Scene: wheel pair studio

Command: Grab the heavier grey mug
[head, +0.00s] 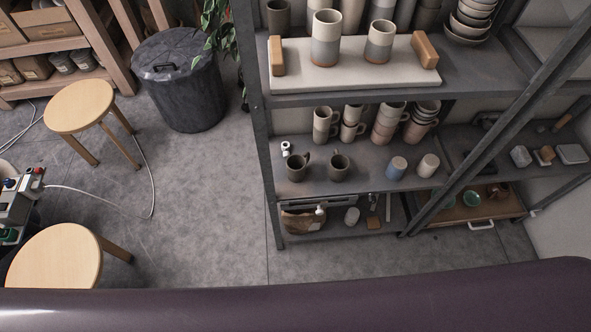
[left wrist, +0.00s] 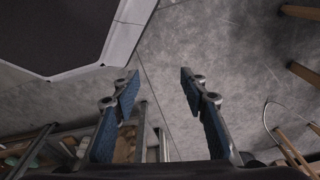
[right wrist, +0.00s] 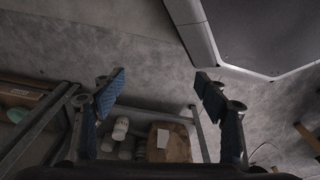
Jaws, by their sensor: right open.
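Two dark grey mugs, a left one (head: 297,168) and a right one (head: 340,168), stand upright side by side on the middle shelf (head: 318,184) in the head view. They look alike in colour and size; I cannot tell by sight which is heavier. Neither gripper shows in the head view. My left gripper (left wrist: 158,86) is open and empty, with bare floor between its fingers in the left wrist view. My right gripper (right wrist: 161,84) is open and empty over floor in the right wrist view. I cannot make out the grey mugs in either wrist view.
Stacked mugs stand behind the grey ones, and a blue-grey cup (head: 396,168) and a pale cup (head: 428,165) stand to their right. A white board (head: 345,79) with tall cups is on the shelf above. Wooden stools (head: 79,103) and a dark bin (head: 180,85) stand left on open floor.

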